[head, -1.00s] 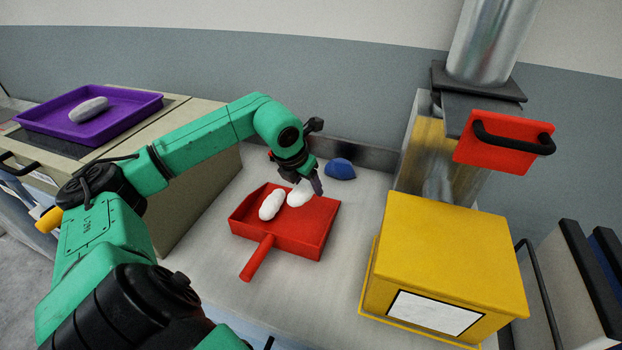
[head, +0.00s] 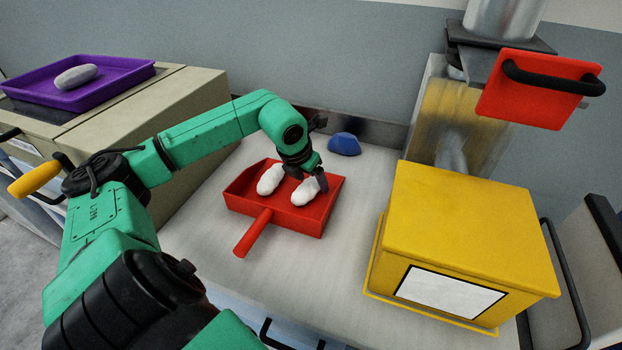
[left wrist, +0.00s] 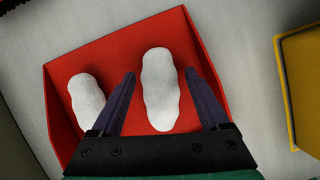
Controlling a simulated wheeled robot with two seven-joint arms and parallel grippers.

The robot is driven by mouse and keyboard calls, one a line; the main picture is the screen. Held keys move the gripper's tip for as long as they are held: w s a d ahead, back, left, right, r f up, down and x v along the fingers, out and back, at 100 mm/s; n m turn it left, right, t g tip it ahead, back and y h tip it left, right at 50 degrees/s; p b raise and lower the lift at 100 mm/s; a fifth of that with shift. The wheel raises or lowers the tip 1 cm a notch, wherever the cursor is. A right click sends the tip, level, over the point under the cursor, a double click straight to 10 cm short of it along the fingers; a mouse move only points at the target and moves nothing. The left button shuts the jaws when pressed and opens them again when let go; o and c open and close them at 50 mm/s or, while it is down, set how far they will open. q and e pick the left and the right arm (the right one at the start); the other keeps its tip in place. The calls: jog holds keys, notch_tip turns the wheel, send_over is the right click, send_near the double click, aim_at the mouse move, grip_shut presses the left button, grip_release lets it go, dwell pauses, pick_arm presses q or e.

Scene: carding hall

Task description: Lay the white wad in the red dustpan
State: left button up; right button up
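The red dustpan (head: 300,220) lies on the pale worktop, its handle toward me. Two white wads lie in it. One white wad (head: 305,190) is by the fingers of my left gripper (head: 308,180). In the left wrist view this wad (left wrist: 160,95) lies between the two spread fingers (left wrist: 160,73), with a gap on each side. The other white wad (head: 270,179) lies to its left, outside the fingers, and also shows in the left wrist view (left wrist: 87,100). My left gripper is open, over the pan. My right gripper is not in view.
A yellow box (head: 465,225) stands to the right of the pan, below a red plate with a black handle (head: 540,88). A blue lump (head: 344,144) lies behind the pan. A purple tray (head: 120,88) with a grey wad (head: 76,77) is at the left.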

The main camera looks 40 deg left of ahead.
pick_arm(q)
jog(key=shift+o, duration=0.4)
jog(key=b+v, duration=0.4)
jog(key=v, duration=0.3)
jog(key=shift+s+a+r, duration=0.1)
jog(key=shift+a, duration=0.05)
jog(key=v, duration=0.7)
jog(key=shift+r, duration=0.2)
